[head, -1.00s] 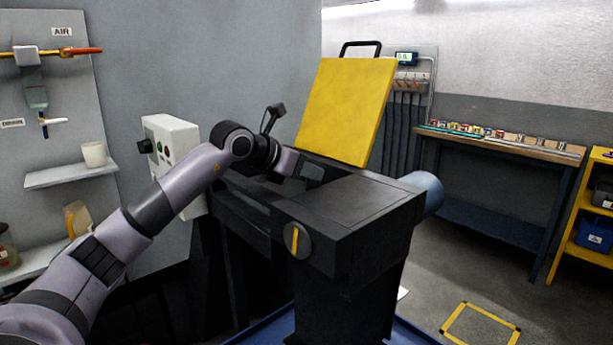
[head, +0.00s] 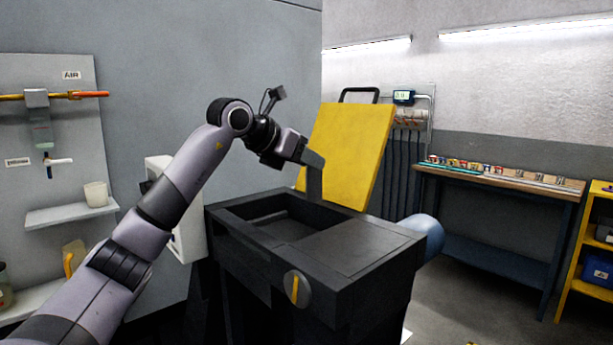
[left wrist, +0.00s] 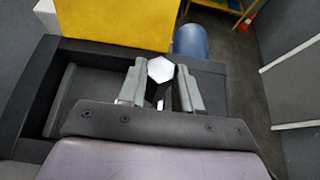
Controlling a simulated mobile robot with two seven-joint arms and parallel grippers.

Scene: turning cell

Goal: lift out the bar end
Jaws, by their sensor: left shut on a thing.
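My left gripper (head: 314,186) is raised above the open black machine (head: 350,255), in front of its raised yellow cover (head: 352,150). In the left wrist view the two grey fingers of the left gripper (left wrist: 161,88) are shut on the bar end (left wrist: 160,69), a pale hexagonal piece that shows between their tips. The bar end cannot be made out in the head view, where the fingers hide it. The opening of the machine lies below the gripper, with a dark inside. My right gripper is in neither view.
A white control box (head: 190,225) stands left of the machine. A blue cylinder (head: 425,232) sticks out at its right. A workbench (head: 540,184) with small parts and a yellow rack (head: 572,250) stand at the right. A shelf (head: 70,214) with a cup is at the left.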

